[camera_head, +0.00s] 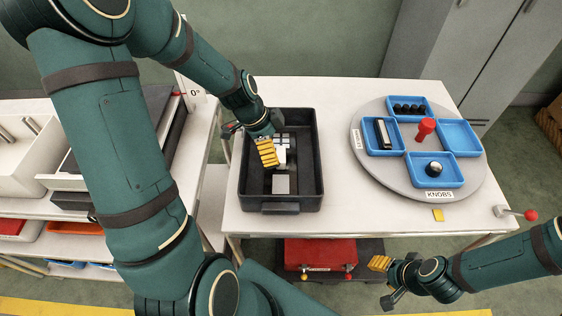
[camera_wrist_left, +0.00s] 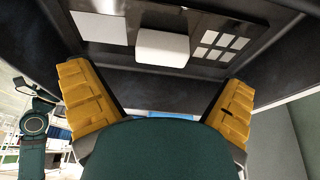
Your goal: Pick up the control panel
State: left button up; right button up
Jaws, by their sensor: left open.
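A black bin (camera_head: 306,190) stands at the left of the white table. The grid piece (camera_wrist_left: 217,46), white block (camera_wrist_left: 163,46) and pale square (camera_wrist_left: 99,28) also show in the left wrist view. I cannot tell for sure which is the control panel; no label shows. My left gripper (camera_head: 250,143) is open over the bin, its yellow-padded fingers apart with nothing between them. My right gripper (camera_head: 384,283) appears open and empty in front of the table.
A round grey turntable (camera_head: 396,168) with several blue trays stands on the right of the table (camera_head: 340,223), marked KNOBS. A red-knobbed lever (camera_head: 517,213) juts from the table's right front. A red box (camera_head: 318,254) sits below. Shelves with bins are at the left.

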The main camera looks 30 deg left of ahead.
aim_at(279, 154)
pick_arm(q)
jog(key=b+x, duration=0.1)
jog(key=x, duration=0.4)
jog(key=shift+a+f, duration=0.15)
jog(key=shift+f, duration=0.05)
jog(key=c, duration=1.4)
